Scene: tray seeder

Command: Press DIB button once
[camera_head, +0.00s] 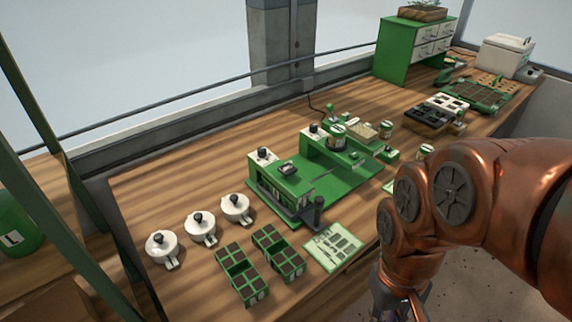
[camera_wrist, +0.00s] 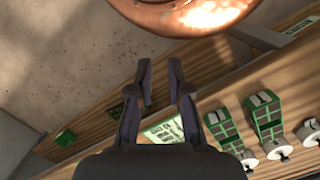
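The green tray seeder (camera_head: 330,190) stands on the wooden bench in the middle of the head view. White housings with dark knobs sit on its left part (camera_head: 263,155) and its rear part (camera_head: 315,130). I cannot read any DIB label, so I cannot tell which part is the DIB button. My gripper (camera_wrist: 160,75) has its fingers apart with nothing between them in the wrist view. It hangs by the bench's front edge, right of and in front of the seeder; the head view cuts it off.
A printed card (camera_head: 334,247) lies in front of the seeder. Green cell trays (camera_head: 240,275) and white lidded pots (camera_head: 200,228) stand to the left. Black trays (camera_head: 428,117), a green drawer cabinet (camera_head: 395,55) and a white box (camera_head: 503,55) are at the far right.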

